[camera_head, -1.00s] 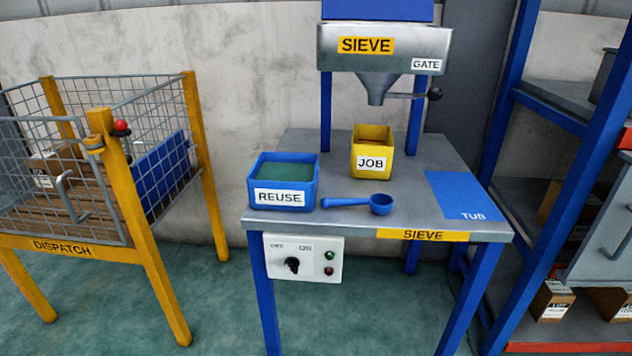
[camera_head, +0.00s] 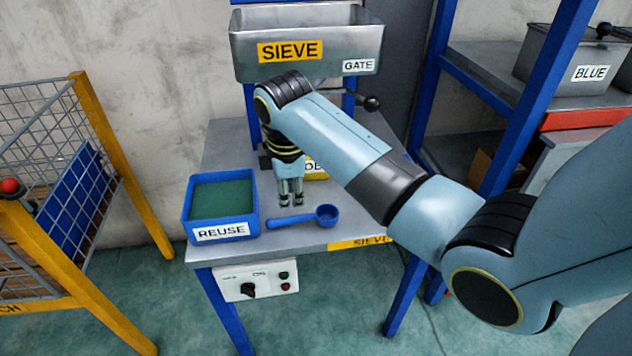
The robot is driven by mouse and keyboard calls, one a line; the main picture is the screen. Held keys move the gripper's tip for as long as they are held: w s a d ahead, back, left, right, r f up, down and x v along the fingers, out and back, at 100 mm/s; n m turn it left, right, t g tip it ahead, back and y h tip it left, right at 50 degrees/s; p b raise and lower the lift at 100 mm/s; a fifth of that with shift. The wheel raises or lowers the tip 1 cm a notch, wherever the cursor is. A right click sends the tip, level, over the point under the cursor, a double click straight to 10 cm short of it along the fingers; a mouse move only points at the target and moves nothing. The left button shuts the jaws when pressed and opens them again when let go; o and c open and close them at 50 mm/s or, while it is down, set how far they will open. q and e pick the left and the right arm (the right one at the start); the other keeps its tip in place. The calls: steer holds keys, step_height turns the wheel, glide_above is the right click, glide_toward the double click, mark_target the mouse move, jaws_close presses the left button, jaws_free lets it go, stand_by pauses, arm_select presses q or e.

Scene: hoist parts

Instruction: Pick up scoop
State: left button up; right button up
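The blue scoop (camera_head: 327,215) lies on the grey sieve table (camera_head: 222,150), with its round bowl to the right and its handle pointing left toward the blue REUSE tub (camera_head: 222,231). My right gripper (camera_head: 291,203) points down just above or behind the scoop's handle. Its fingers appear close together with a narrow gap, and nothing shows between them. I cannot tell how far they are from the handle. My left gripper is out of view.
The yellow JOB tub (camera_head: 316,174) is mostly hidden behind my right arm. The sieve hopper (camera_head: 330,45) with its gate lever (camera_head: 371,103) stands above the table. A wire DISPATCH cage (camera_head: 95,145) is at left, and shelving with a BLUE bin (camera_head: 560,60) is at right.

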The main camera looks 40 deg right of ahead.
glide_above(291, 218)
steer(key=s, duration=0.1)
steer(key=f, duration=0.3)
steer(key=f+b, duration=0.1)
steer(key=shift+a+f, duration=0.15)
steer(key=shift+a, duration=0.1)
steer(key=shift+w+d+f, duration=0.1)
steer(key=shift+f, duration=0.5)
steer(key=f, duration=0.3)
steer(key=f+b, duration=0.1)
steer(key=shift+w+d+f, duration=0.2)
steer(key=shift+w, duration=0.2)
steer(key=shift+c, duration=0.4)
jaws_close()
